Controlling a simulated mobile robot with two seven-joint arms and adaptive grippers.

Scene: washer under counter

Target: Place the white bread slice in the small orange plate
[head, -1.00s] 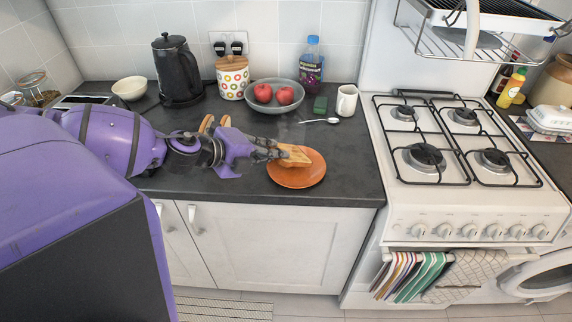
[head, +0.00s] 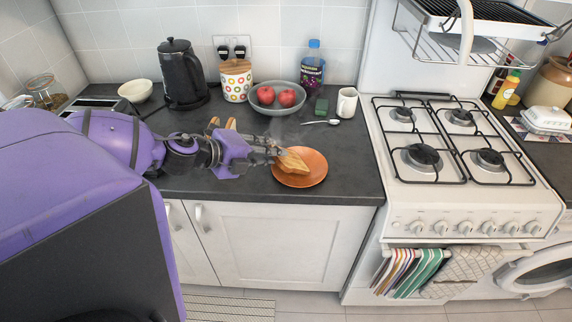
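The bread slice (head: 292,163), pale tan with a brown crust, is at the left part of the small orange plate (head: 316,171) in the head view. It overlaps the plate and seems to rest on it, tilted. My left gripper (head: 279,153) reaches in from the left, with its fingertips at the slice's upper left edge. The fingers and slice overlap, so I cannot tell whether they still grip it. The plate lies on the dark counter near its front edge. My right gripper is not in view.
Behind the plate are a grey bowl (head: 258,106) with red apples, a spoon (head: 320,123), a green block (head: 321,106) and a white mug (head: 346,102). Brown slices (head: 230,124) stand behind my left gripper. A white gas stove (head: 399,198) is right. The counter right of the plate is clear.

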